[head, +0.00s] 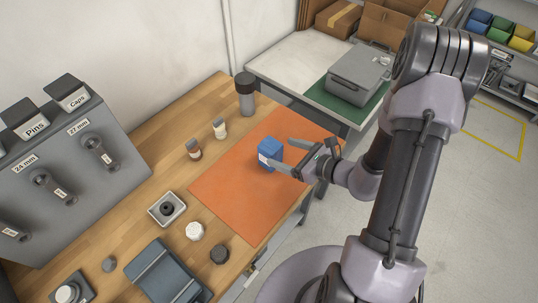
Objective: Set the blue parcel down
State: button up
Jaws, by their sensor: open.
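The blue parcel (270,152) is a small blue box with a white label on its left side. It rests on the orange mat (233,205) on the wooden workbench. My gripper (281,153) comes in from the right with its jaws open. One finger lies on the far side of the parcel and the other on the near side. I cannot tell whether either finger touches it.
A grey case (359,74) stands on the back table.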

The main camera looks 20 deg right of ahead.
aim_at(270, 147)
jog(key=b+x, duration=0.1)
jog(key=x, duration=0.6)
jog(key=shift+w+d, duration=0.1)
jog(key=shift+d, duration=0.1)
